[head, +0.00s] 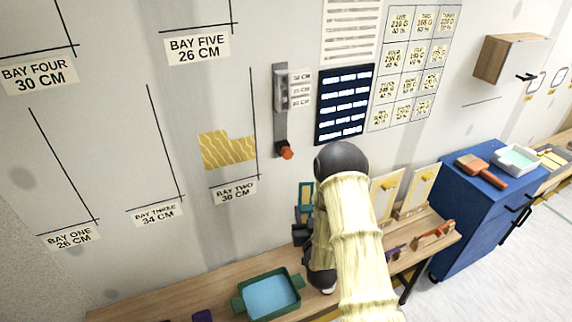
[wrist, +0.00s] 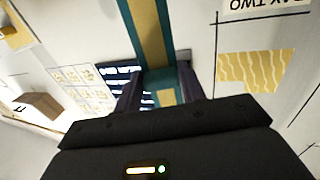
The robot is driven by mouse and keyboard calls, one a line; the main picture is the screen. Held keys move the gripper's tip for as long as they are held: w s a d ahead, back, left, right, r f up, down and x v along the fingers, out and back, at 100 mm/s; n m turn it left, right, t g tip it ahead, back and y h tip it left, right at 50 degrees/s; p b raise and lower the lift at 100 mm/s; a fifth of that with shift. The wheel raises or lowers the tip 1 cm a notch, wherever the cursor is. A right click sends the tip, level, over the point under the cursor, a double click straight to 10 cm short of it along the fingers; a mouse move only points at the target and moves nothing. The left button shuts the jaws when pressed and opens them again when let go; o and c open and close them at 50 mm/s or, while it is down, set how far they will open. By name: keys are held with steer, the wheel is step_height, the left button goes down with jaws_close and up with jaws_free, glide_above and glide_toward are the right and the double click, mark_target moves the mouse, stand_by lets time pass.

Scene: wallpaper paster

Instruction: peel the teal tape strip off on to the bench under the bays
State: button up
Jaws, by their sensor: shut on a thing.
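A teal-edged strip with a yellow-brown middle (wrist: 152,30) runs up out of my gripper in the wrist view; I take it for the teal tape strip. Its end sits between the two dark fingers of my gripper (wrist: 160,90), which are shut on it. In the head view the strip (head: 305,190) shows small in front of the wall, above my gripper (head: 302,228); my arm hides part of it. The wooden bench (head: 215,302) runs along the wall below the bays.
A patterned yellow paper piece (head: 228,150) is on the wall above the bay two label (head: 236,191). A green tray with blue inside (head: 240,303) stands on the bench, left of my gripper.

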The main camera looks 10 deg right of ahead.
step_height(320, 180, down, 12)
steer(key=s, duration=0.1)
